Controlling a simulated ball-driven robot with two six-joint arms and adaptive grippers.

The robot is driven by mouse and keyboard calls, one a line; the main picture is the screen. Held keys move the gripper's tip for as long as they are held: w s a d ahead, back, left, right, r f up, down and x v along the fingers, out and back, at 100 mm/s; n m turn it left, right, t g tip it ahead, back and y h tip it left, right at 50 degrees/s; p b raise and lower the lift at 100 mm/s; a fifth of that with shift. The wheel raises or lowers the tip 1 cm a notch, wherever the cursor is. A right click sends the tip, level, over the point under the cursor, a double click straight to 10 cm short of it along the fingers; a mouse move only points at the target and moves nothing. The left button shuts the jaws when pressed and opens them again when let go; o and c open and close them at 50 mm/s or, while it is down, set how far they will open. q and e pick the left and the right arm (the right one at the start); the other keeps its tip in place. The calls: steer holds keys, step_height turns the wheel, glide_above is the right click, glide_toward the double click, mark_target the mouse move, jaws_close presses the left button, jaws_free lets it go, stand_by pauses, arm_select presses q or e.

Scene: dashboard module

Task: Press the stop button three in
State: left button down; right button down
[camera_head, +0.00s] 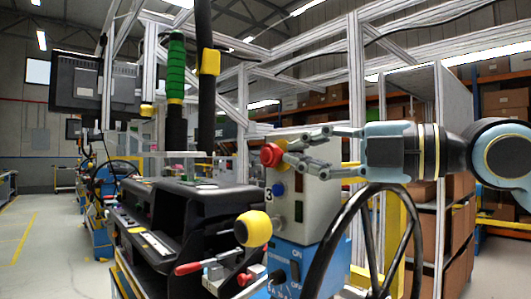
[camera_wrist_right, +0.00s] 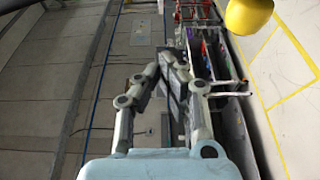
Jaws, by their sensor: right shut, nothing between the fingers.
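The red stop button (camera_head: 270,154) sticks out from the upper front of a grey control box marked 3 (camera_head: 290,205), near the picture's middle. My right gripper (camera_head: 288,146) comes in from the right in the head view, with its fingers beside the red button. I cannot tell whether the fingers touch it. The right gripper also shows in the right wrist view (camera_wrist_right: 172,72); its fingers are shut and empty. The red button does not show in that view. My left gripper is not in view.
A blue button (camera_head: 278,188) sits below the red one. A yellow ball knob (camera_head: 253,229) stands in front of the box, and a black steering wheel (camera_head: 335,240) is to its right. A green-handled lever (camera_head: 176,65) and aluminium frame (camera_head: 355,70) rise behind.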

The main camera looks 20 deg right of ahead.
mark_target(268, 155)
steer(key=w+a+p, duration=0.2)
steer(key=w+p, duration=0.3)
steer(key=w, duration=0.4)
steer(key=shift+a, duration=0.25)
stand_by(0.4)
